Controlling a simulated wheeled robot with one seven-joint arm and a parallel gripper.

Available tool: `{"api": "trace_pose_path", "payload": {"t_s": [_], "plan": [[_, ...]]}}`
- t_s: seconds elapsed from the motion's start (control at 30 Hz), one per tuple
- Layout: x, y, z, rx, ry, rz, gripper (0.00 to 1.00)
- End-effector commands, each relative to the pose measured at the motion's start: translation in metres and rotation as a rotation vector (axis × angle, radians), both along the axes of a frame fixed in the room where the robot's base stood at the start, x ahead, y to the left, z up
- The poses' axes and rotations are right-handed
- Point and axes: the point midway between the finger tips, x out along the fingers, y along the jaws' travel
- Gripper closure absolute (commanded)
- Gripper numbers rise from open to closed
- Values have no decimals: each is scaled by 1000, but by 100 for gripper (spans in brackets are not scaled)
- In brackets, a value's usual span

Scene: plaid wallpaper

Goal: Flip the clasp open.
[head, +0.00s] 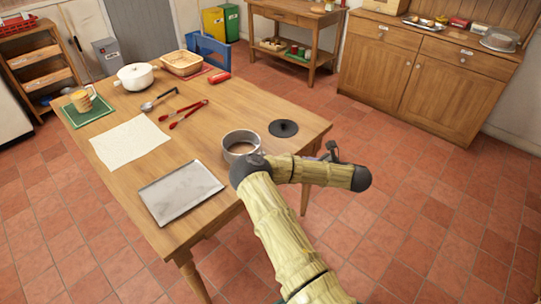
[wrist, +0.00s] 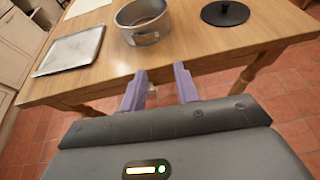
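A round grey metal pan (head: 241,135) stands on the wooden table (head: 225,100) near its front right. In the wrist view the pan (wrist: 131,34) is at the top. A small pale fitting (wrist: 147,38) on its near side may be the clasp; it is too small to tell its state. My gripper (wrist: 160,84) has two purple fingers spread apart with nothing between them. It is in front of the table edge, apart from the pan. In the head view my arm hides most of the gripper.
A black disc-shaped lid (head: 283,128) lies right of the pan, and a grey baking tray (head: 180,192) lies left of it. Red tongs (head: 188,114), a white cloth (head: 130,141) and a white pot (head: 135,77) are farther off. Floor right of the table is clear.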

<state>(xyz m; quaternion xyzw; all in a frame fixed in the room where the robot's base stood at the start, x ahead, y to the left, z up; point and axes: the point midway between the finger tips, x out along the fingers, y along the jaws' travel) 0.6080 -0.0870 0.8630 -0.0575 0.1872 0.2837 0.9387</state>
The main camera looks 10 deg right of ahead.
Motion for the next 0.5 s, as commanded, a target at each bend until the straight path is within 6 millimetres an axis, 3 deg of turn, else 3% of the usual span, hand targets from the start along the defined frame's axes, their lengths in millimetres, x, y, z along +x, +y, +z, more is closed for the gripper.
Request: {"api": "trace_pose_path", "payload": {"t_s": [0.27,0.5], "plan": [[11,12,-5,1,0,9,69],[40,26,-20,2,0,1,69]]}}
